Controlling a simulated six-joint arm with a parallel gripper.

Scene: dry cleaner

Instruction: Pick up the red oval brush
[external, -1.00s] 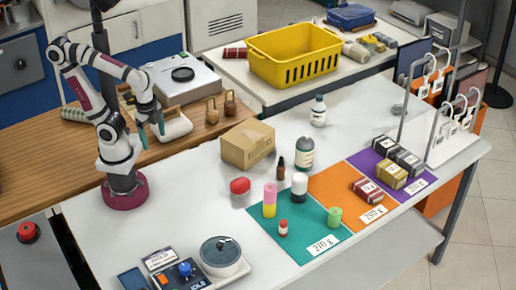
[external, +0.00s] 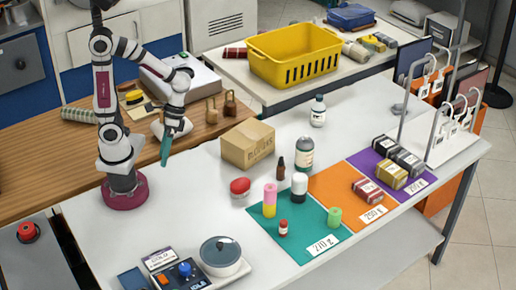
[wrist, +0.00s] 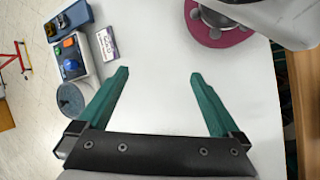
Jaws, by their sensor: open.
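The red oval brush (external: 240,187) lies on the white table, left of the teal mat and in front of the cardboard box. It looks red on top with a paler underside. It does not show in the wrist view. My gripper (external: 166,150) hangs above the left part of the white table, near its edge with the wooden counter, left of the brush and well apart from it. In the wrist view my gripper (wrist: 158,74) has its two teal fingers wide apart, with only bare table between them.
A cardboard box (external: 248,143) stands behind the brush. A dark dropper bottle (external: 281,168) and a pink-yellow cylinder (external: 270,200) stand to its right. A scale with a round pan (external: 221,252) is at the front. The table between my gripper and the brush is clear.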

